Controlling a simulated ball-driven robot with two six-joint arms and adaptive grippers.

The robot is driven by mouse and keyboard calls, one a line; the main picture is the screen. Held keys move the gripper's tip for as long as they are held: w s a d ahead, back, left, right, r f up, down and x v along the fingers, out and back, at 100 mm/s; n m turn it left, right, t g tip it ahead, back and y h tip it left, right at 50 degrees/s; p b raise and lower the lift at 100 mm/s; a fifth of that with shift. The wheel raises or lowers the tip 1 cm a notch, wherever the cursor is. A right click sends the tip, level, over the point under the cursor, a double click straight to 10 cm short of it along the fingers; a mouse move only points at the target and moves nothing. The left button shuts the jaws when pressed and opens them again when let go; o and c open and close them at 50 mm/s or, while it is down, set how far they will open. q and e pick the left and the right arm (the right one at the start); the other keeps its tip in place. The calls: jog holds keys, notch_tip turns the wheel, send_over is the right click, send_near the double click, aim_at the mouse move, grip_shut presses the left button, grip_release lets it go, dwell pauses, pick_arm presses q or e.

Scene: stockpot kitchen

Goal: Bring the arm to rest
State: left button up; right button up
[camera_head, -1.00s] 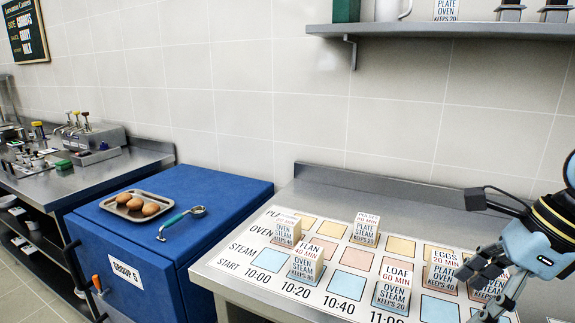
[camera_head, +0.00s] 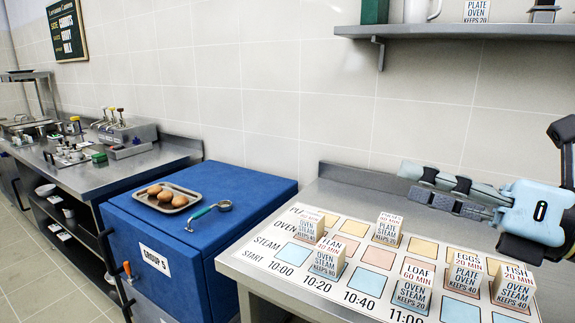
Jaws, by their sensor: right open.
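My right gripper (camera_head: 450,190) reaches in from the right edge, above the back part of the schedule board (camera_head: 372,285). Its dark and grey fingers point left and are open, with nothing seen between them. It is apart from the white labelled blocks on the board: pulses (camera_head: 388,229), flan (camera_head: 328,258), loaf (camera_head: 412,288), eggs (camera_head: 463,272) and fish (camera_head: 514,286). Another block (camera_head: 310,223) stands at the board's left. My left gripper is not in view.
A blue cabinet (camera_head: 190,250) carries a tray (camera_head: 178,208) with brown eggs and a green-handled tool (camera_head: 210,213). A wall shelf (camera_head: 450,31) hangs above the steel counter (camera_head: 345,183). Another steel counter (camera_head: 160,155) with condiment pumps stands at the left.

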jog(key=d+r+m+t+h, duration=0.4)
jog(key=d+m+t+h, duration=0.7)
jog(key=m, duration=1)
jog(key=s+d+f+m+g+h, duration=0.3)
jog(key=d+f+m+g+h, duration=0.15)
jog(key=f+m, duration=0.25)
jog(key=s+d+f+m+g+h, duration=0.25)
jog(key=f+m+g+h, duration=0.2)
jog(key=f+m, duration=0.25)
jog(key=s+a+f+m+g+y, duration=0.2)
jog(key=s+a+f+g+y, duration=0.15)
jog(key=s+f+g, duration=0.35)
jog(key=s+a+f+m+g+y, duration=0.2)
jog(key=s+a+f+g, duration=0.15)
jog(key=s+f, duration=0.4)
jog(key=s+d+f+g+b, duration=0.1)
jog(key=s+f+b, duration=0.15)
jog(key=f, duration=1.25)
jog(key=s+d+f+b, duration=0.1)
jog(key=d+f+b, duration=0.15)
jog(key=f, duration=1.25)
pick_arm(q)
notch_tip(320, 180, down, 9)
jog(key=b, duration=0.4)
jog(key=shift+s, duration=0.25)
pick_arm(e)
jog(key=s+f+g, duration=0.1)
jog(key=s+f, duration=1.6)
jog(key=f, duration=0.2)
jog(key=shift+s+m, duration=0.3)
